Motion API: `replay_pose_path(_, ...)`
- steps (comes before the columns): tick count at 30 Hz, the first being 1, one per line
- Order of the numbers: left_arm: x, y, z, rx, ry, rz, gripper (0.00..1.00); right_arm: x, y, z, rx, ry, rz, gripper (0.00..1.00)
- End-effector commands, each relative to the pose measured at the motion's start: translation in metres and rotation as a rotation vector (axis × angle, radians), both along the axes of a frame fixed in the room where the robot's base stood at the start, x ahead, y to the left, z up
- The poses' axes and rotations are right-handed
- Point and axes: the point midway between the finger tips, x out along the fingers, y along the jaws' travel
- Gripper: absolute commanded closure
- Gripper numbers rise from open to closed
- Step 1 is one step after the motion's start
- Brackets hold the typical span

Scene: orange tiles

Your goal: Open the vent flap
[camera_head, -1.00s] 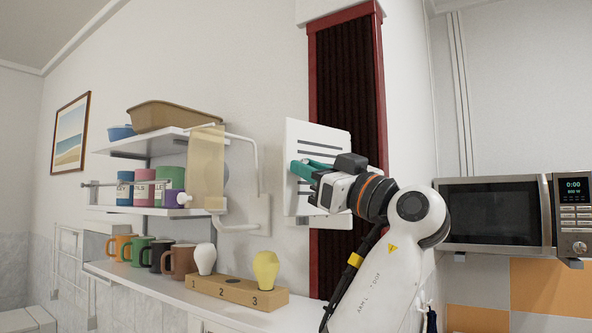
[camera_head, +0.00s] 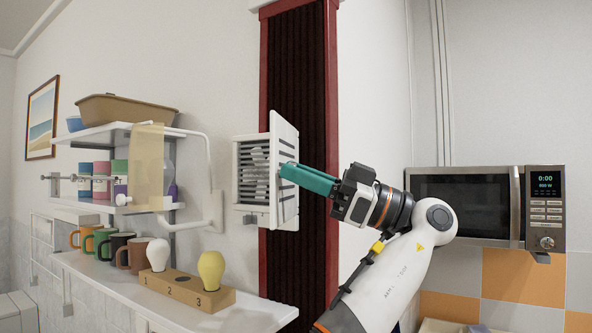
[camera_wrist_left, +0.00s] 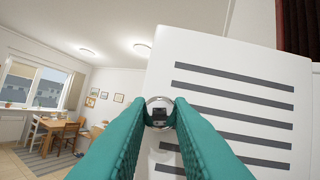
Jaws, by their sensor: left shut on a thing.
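The vent is a white box on the wall with a slatted grille (camera_head: 252,178) facing me. Its flap (camera_head: 284,135), a white plate with dark slots, stands swung out at an angle to the right of the grille. My left gripper (camera_head: 284,172) comes from the right, its teal fingers reaching the flap's face. In the left wrist view the flap (camera_wrist_left: 235,120) fills the right half, and the gripper (camera_wrist_left: 160,118) is shut on a small round metal knob (camera_wrist_left: 160,104) on it. The fingers partly hide the knob. My right gripper is not in view.
A microwave (camera_head: 465,207) stands right of my arm. At left, a shelf (camera_head: 170,300) holds mugs, a wooden block (camera_head: 180,288) and two bulbs. Upper shelves carry jars and a brown basket (camera_head: 125,108). A dark red-framed panel (camera_head: 300,60) is behind the flap.

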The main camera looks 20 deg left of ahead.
Motion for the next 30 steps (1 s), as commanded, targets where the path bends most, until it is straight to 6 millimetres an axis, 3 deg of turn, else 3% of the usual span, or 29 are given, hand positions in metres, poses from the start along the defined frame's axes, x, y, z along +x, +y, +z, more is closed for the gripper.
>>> replay_pose_path(14, -0.001, -0.0015, 0.0033, 0.007, 0.0, 0.008, 1.0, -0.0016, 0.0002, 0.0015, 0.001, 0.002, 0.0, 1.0)
replay_pose_path(15, -0.001, -0.0015, 0.0033, 0.006, 0.0, 0.008, 0.74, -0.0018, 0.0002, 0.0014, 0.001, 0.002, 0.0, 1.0)
replay_pose_path(18, -0.0008, -0.0013, 0.0026, 0.004, 0.001, 0.008, 0.59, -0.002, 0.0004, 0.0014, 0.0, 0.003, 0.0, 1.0)
replay_pose_path(30, -0.0004, 0.0025, -0.0028, 0.001, 0.001, 0.009, 0.59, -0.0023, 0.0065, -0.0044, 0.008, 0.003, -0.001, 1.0)
